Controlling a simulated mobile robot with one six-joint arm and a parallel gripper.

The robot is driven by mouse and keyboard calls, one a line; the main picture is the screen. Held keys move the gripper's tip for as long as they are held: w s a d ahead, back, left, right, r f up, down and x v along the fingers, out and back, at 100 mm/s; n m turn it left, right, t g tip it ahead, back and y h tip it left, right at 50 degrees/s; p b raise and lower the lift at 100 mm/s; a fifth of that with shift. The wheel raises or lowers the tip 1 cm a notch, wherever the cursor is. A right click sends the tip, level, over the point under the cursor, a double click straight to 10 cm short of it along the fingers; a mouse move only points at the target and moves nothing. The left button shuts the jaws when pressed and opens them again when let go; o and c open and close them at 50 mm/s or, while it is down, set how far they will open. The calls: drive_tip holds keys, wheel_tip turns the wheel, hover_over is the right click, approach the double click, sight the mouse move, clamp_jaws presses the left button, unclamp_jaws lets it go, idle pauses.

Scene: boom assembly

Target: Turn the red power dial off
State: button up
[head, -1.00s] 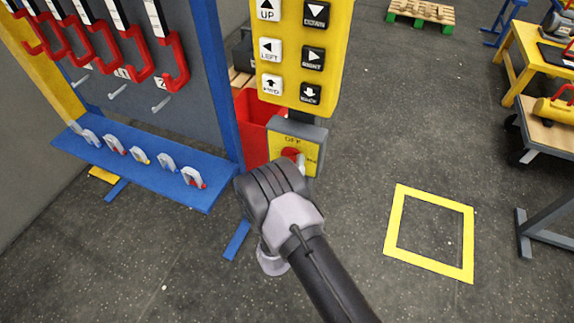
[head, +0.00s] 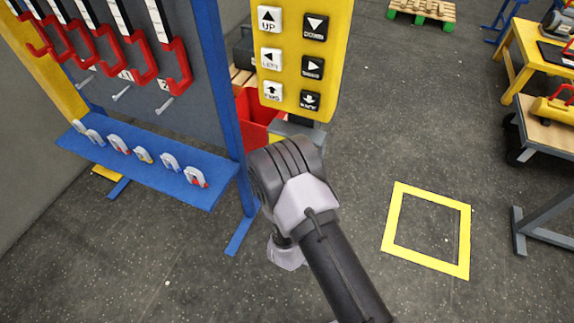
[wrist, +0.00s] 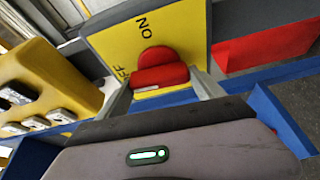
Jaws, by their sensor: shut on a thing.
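The red power dial (wrist: 160,68) sits on a yellow plate (wrist: 115,45) in the wrist view. "ON" is printed above it, and part of "OFF" shows to its lower left. The dial's raised grip lies nearly level in that view, with a small white mark on its lower edge. My gripper (wrist: 163,88) is shut on the dial, one grey finger on each side. In the head view my wrist (head: 290,185) covers the dial and most of its box. Which label the dial points to is hard to tell.
A yellow panel with direction buttons (head: 295,50) stands right above the dial box. A blue rack (head: 150,170) with shackles and red hooks is on the left. A red bin (head: 252,112) is behind. The floor to the right, with a yellow square outline (head: 395,218), is open.

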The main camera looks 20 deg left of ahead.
drive_tip(key=shift+n, duration=0.5)
drive_tip(key=o, duration=1.4)
drive_tip(key=shift+c, duration=0.2)
